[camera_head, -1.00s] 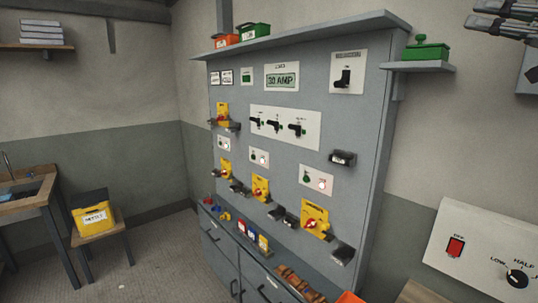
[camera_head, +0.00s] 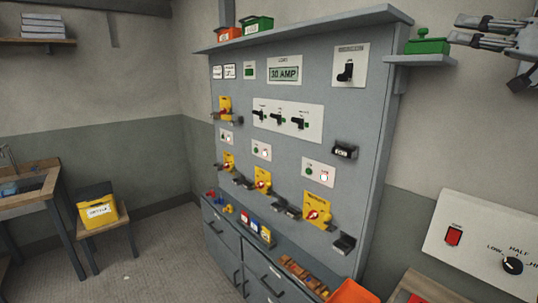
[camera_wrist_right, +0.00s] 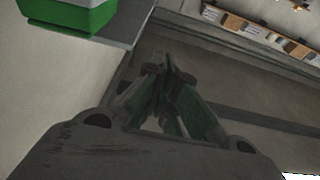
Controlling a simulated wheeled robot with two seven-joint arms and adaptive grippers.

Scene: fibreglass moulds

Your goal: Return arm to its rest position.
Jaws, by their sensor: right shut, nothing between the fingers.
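My right gripper (camera_head: 466,30) shows at the top right of the head view, in the air beside the green box (camera_head: 427,44) on the small side shelf. Its fingers point left and hold nothing. In the right wrist view my gripper (camera_wrist_right: 168,65) has its fingertips together, with no object between them. The green box (camera_wrist_right: 68,15) and its shelf edge are at the upper left there, apart from the fingers. My left gripper is not in either view.
A grey electrical panel (camera_head: 290,140) with switches and yellow isolators fills the middle. The small shelf (camera_head: 420,60) juts out beside the gripper. A white control box (camera_head: 480,240) is at the lower right. A yellow box (camera_head: 98,211) stands on a stool at left.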

